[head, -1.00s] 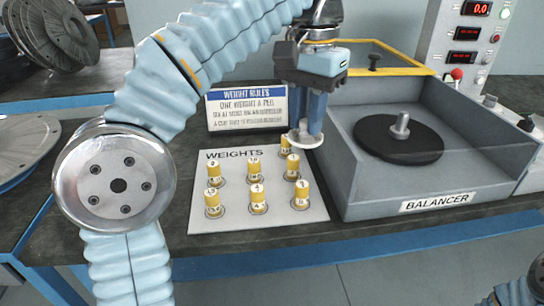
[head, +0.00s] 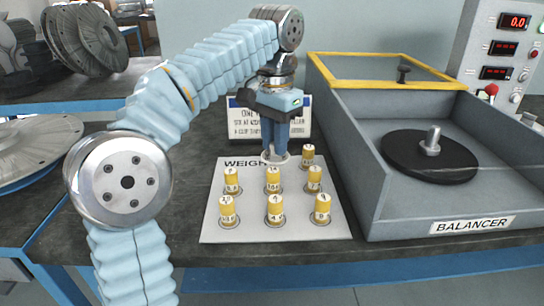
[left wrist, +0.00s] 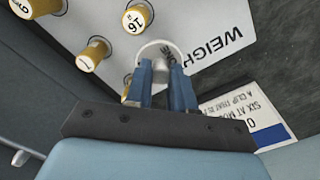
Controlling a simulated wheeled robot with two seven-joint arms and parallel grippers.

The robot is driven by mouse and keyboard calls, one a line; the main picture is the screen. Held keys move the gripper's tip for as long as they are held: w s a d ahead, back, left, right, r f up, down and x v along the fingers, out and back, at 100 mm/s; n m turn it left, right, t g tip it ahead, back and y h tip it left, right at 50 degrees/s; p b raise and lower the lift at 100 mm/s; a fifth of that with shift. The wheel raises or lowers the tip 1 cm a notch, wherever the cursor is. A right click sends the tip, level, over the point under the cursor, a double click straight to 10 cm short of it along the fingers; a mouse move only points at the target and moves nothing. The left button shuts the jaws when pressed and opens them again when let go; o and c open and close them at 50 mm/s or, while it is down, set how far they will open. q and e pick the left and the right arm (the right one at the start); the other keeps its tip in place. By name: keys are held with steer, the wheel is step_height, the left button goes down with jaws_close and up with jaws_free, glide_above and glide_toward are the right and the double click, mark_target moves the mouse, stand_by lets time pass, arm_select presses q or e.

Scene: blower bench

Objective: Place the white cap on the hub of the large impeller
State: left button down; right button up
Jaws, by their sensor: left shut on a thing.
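My left gripper (head: 275,155) points down over the back edge of the weights board and is shut on the white cap (head: 275,160), a small pale disc at its fingertips. In the left wrist view the cap (left wrist: 158,50) shows between and beyond the fingers, partly hidden by them. A large grey metal disc (head: 28,152) lies at the left edge of the head view, cut off by the frame and partly behind my arm; I cannot tell whether it is the large impeller, and its hub is not clearly visible. My right gripper is not in view.
Several yellow weights stand on the white weights board (head: 213,215) below the gripper. The rules sign (head: 245,122) stands behind it. The balancer (head: 470,228), with raised walls and a black disc (head: 400,150) on a spindle, is to the right. Finned wheels (head: 85,38) stand at the back left.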

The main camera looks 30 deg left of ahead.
mark_target(272, 154)
arm_select(q)
steer(key=shift+w+a+f+b, duration=0.1)
steer(key=shift+a+f+b, duration=0.15)
steer(key=shift+f, duration=0.75)
steer(key=shift+a+f+b, duration=0.15)
steer(key=shift+f+b, duration=0.1)
steer(key=shift+f, duration=0.75)
steer(key=c, duration=1)
jaws_free()
steer(key=shift+f, duration=0.1)
steer(key=shift+o, duration=0.2)
